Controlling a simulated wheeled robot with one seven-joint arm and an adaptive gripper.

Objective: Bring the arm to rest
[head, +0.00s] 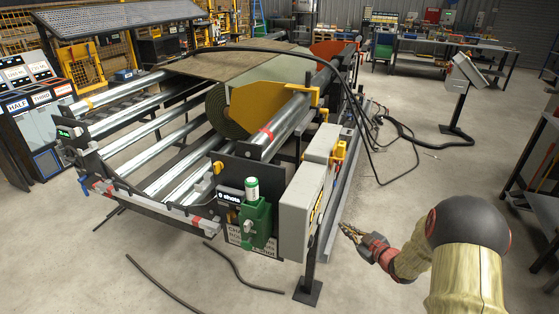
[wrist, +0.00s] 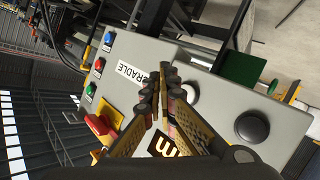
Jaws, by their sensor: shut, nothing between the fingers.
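My gripper (head: 347,231) hangs in free air to the right of the turf-roll machine in the head view, at the end of my bent arm at the lower right. In the wrist view my gripper (wrist: 172,75) has its fingertips together, with nothing between them. Behind the fingers in the wrist view is a grey control box (wrist: 210,75) with a label reading CRADLE, coloured buttons and black knobs. Whether the fingers touch the box cannot be told from the wrist view, but the head view shows a gap between my gripper and the machine.
The machine's steel rollers (head: 150,137), a turf roll (head: 217,108) and a grey box (head: 303,205) on its near end stand left of my gripper. A grey console on a post (head: 463,75) stands at the back right. Black cables (head: 375,110) trail nearby. Open concrete floor lies between.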

